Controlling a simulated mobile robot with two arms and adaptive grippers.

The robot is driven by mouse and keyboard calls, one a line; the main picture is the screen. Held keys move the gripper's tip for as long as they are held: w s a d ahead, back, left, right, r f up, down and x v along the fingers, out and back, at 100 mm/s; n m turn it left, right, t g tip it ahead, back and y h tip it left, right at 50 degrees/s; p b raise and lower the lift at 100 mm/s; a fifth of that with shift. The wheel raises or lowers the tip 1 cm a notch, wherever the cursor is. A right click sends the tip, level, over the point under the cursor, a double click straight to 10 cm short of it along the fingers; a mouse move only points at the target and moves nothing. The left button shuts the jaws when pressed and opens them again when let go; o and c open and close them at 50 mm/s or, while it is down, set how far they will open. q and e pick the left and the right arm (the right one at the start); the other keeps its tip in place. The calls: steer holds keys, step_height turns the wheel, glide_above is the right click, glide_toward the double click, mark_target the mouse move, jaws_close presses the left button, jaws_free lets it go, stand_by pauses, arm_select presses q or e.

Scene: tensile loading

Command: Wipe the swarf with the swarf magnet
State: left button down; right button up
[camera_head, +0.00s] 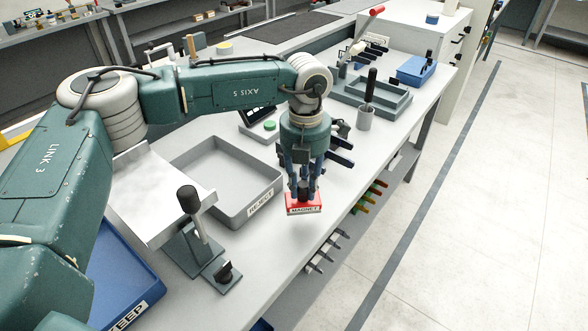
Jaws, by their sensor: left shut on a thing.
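The swarf magnet (304,204) is a red block with a white label reading "MAGNET" and a dark knob on top. My left gripper (304,188) points down and is shut on the magnet, near the front edge of the bench. The magnet is just right of the grey reject tray; whether it touches the bench top is hard to tell. I cannot make out any swarf in this view. My right gripper is not in view.
The grey reject tray (247,211) and a blue tray (125,290) lie to the left. A lever fixture (196,245) stands before the reject tray. Bench top (345,180) right of the magnet is clear.

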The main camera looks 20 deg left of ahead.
arm_select(q)
steer(key=shift+w+r+p, duration=0.15)
steer(key=shift+r+p, duration=0.2)
steer(key=shift+r, duration=0.95)
